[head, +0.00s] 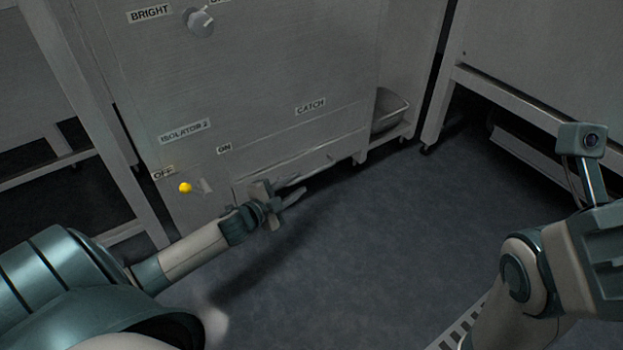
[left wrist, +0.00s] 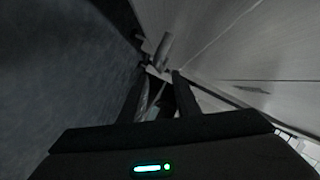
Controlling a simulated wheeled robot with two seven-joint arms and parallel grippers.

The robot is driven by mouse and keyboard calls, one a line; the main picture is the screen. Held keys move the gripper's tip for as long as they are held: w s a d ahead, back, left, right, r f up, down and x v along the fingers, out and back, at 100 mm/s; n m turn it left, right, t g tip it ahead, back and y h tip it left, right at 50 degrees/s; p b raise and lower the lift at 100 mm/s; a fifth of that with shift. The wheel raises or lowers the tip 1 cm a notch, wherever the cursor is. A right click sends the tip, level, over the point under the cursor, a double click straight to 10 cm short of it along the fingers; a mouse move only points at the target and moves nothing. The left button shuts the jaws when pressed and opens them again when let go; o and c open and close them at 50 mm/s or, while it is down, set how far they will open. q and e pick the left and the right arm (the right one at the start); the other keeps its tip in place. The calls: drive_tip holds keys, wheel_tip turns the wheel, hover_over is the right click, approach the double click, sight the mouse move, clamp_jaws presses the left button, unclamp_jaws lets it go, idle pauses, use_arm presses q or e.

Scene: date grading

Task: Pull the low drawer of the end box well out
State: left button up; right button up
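The end box (head: 250,80) is a grey metal cabinet with labels such as BRIGHT, ISOLATOR 2 and CATCH. Its low drawer front (head: 318,152) is a narrow panel along the bottom, below the CATCH label; it looks about flush with the box. My left gripper (head: 297,187) is low in front of this panel, with its fingers apart. In the left wrist view its two dark fingers (left wrist: 160,88) also stand apart, with a light bar-like piece (left wrist: 163,48) beyond them. I cannot tell whether they touch it. My right arm shows at the right, but its fingertips do not.
A yellow knob (head: 185,187) and a small lever (head: 205,186) sit on the box's lower left, near the OFF label. A metal pan (head: 389,110) stands at the box's right. Table frames (head: 520,100) stand to either side. The dark floor (head: 370,240) in front is clear.

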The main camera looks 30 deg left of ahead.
sight(308, 176)
use_arm(q)
drive_tip(key=shift+b+x, duration=2)
drive_tip(key=shift+x, duration=2.2)
clamp_jaws()
